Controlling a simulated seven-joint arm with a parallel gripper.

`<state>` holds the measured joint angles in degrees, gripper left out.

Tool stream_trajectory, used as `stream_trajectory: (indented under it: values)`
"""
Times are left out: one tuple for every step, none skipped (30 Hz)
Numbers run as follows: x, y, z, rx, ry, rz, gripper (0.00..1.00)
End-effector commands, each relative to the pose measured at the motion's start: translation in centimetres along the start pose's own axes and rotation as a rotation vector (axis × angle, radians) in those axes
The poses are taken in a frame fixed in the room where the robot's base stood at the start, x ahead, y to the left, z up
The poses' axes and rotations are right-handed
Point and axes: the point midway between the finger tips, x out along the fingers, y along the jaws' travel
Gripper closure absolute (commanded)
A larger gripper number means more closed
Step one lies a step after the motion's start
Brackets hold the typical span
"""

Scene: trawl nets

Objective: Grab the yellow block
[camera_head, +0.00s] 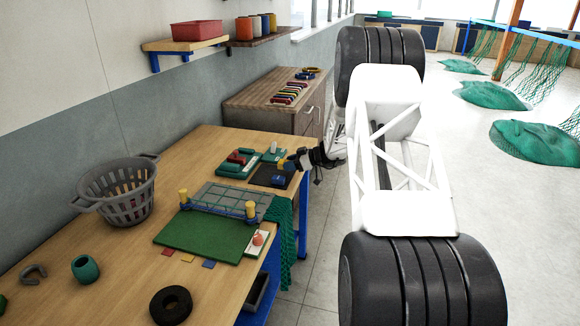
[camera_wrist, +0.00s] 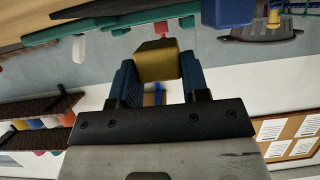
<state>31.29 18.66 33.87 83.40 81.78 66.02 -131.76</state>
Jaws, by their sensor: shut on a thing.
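The yellow block (camera_wrist: 158,64) sits between the two blue fingers of my gripper (camera_wrist: 158,74) in the wrist view. My gripper is shut on it, with a finger against each side. In the head view my gripper (camera_head: 292,161) is over the dark mat (camera_head: 262,176) at the far right end of the table. There the block is small and mostly hidden by the fingers. I cannot tell from the pictures how far the block is above the mat.
A blue block (camera_head: 279,180) lies on the mat below my gripper. A green tray (camera_head: 238,165) with a red piece is to the left. A grey net frame with yellow-topped posts (camera_head: 251,209) stands nearer, beside a grey basket (camera_head: 118,190). The table's right edge is close.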

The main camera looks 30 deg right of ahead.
Motion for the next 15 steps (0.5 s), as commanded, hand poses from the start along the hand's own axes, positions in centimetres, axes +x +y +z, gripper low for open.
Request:
stream_trajectory:
  values:
    - [-0.3,-0.6,0.0,0.0,0.0,0.0,0.82]
    - [-0.4,-1.0,0.0,0.0,0.0,0.0,0.82]
    - [-0.7,-1.5,-0.1,-0.001,0.0,0.001,0.82]
    - [-0.8,-1.8,-0.1,-0.001,0.001,0.001,0.82]
    - [-1.0,-2.2,0.0,-0.001,0.0,0.001,0.82]
    - [-1.2,-2.8,0.1,0.0,0.0,0.0,0.82]
    - [-1.4,-3.2,0.1,0.0,0.0,0.0,0.82]
    - [-1.6,-3.6,0.1,-0.001,0.0,0.0,0.82]
    - [-1.8,-4.1,0.1,-0.001,0.0,0.001,0.82]
    - [-2.0,-4.5,0.1,-0.002,0.0,0.001,0.82]
    - [-2.1,-5.0,0.2,-0.001,0.0,0.001,0.82]
    - [-2.4,-5.5,0.3,-0.001,0.0,0.0,0.82]
    - [-2.5,-6.0,0.3,0.0,0.0,0.0,0.82]
    - [-2.7,-6.4,0.3,-0.001,0.0,0.001,0.82]
    - [-3.0,-6.9,0.3,-0.001,0.0,0.001,0.82]
